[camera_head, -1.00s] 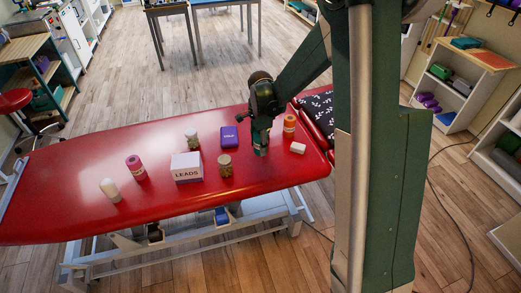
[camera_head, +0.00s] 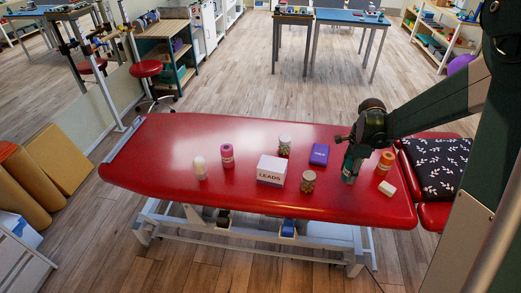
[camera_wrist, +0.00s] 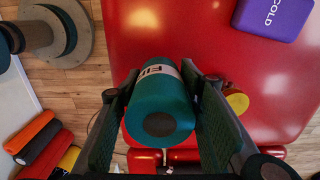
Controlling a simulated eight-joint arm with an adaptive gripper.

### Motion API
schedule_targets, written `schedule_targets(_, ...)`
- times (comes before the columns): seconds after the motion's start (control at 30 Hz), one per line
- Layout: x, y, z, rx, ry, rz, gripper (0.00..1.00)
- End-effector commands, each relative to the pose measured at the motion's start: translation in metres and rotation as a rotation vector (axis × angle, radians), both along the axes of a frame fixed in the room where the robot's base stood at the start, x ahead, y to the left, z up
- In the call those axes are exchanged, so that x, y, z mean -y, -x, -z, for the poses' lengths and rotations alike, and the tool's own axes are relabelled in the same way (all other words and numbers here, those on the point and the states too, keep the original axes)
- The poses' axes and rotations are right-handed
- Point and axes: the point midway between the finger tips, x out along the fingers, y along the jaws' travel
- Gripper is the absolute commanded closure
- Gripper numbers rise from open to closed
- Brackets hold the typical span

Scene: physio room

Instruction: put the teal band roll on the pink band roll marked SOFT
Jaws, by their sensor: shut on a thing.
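The teal band roll (camera_wrist: 158,105) fills the middle of the wrist view, with a white label partly readable as "FI". My gripper (camera_wrist: 155,120) is shut on it, one finger along each side. In the head view my gripper (camera_head: 349,168) is low over the right part of the red couch, between the purple COLD pack and the orange roll. I cannot tell if the teal roll touches the couch. The pink band roll (camera_head: 227,156) stands upright on the left part of the couch, well left of my gripper. Its marking is too small to read.
On the red couch (camera_head: 160,150), a white bottle (camera_head: 200,169), LEADS box (camera_head: 271,171), two jars (camera_head: 284,146) (camera_head: 308,182) and COLD pack (camera_head: 320,154) stand left of my gripper. An orange roll (camera_head: 385,162) and small white box (camera_head: 388,188) are close right.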

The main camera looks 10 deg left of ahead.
Motion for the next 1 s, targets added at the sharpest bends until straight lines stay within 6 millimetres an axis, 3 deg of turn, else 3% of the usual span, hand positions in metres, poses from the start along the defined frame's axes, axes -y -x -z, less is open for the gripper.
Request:
schedule_targets(0.27, -0.02, -0.014, -0.007, 0.0, 0.0, -0.037, 0.81)
schedule_targets(0.43, -0.052, -0.032, -0.016, 0.0, 0.0, -0.095, 0.81)
schedule_targets(0.67, -0.116, -0.063, -0.032, 0.0, 0.0, -0.201, 0.81)
schedule_targets(1.0, -0.223, -0.096, -0.056, 0.0, 0.0, -0.364, 0.81)
